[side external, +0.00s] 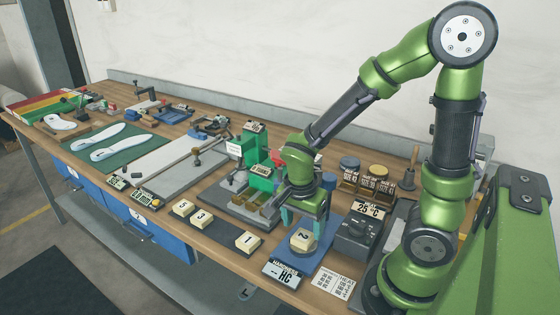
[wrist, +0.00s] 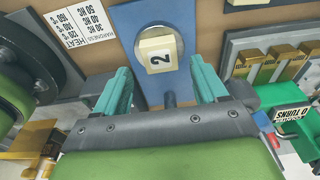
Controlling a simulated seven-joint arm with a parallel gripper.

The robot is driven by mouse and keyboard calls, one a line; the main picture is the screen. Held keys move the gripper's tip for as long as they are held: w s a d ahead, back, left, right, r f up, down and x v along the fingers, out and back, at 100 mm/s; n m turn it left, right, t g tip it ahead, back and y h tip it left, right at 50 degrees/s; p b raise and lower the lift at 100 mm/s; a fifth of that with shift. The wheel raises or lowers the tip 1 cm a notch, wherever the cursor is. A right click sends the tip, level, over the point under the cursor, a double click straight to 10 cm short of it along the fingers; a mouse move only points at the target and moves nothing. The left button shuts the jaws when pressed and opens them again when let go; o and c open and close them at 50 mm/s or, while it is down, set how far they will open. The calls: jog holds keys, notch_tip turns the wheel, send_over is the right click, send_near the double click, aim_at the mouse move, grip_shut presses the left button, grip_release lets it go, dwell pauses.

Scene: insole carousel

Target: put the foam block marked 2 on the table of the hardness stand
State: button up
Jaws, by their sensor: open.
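The foam block marked 2 (side external: 303,239) is a cream block on the round grey table (side external: 291,246) of the hardness stand, whose blue base (side external: 318,250) lies at the bench front. In the wrist view the block (wrist: 158,55) sits on the pale disc (wrist: 142,32), with its 2 facing the camera. My gripper (side external: 304,222) is open just above the block. In the wrist view its teal fingers (wrist: 160,68) stand on either side of the block, with a gap to each. The block appears free of the fingers.
A dark strip (side external: 222,230) left of the stand holds other numbered foam blocks, one marked 1 (side external: 247,241). A hardness display (side external: 284,274) stands in front. A dark box with a 25 °C display (side external: 357,232) is on the right; the green carousel fixture (side external: 258,178) is behind.

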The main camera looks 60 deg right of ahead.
notch_tip(320, 180, up, 8)
jog(key=a, duration=0.1)
notch_tip(320, 180, up, 10)
jog(key=n+t+y, duration=0.4)
jog(key=n+t, duration=0.3)
jog(key=n, duration=0.7)
send_over(299, 241)
jog(key=s+a, duration=0.2)
jog(key=a, duration=0.2)
jog(key=shift+w+d+f, duration=0.1)
jog(key=shift+w+f, duration=0.1)
jog(key=shift+w, duration=0.05)
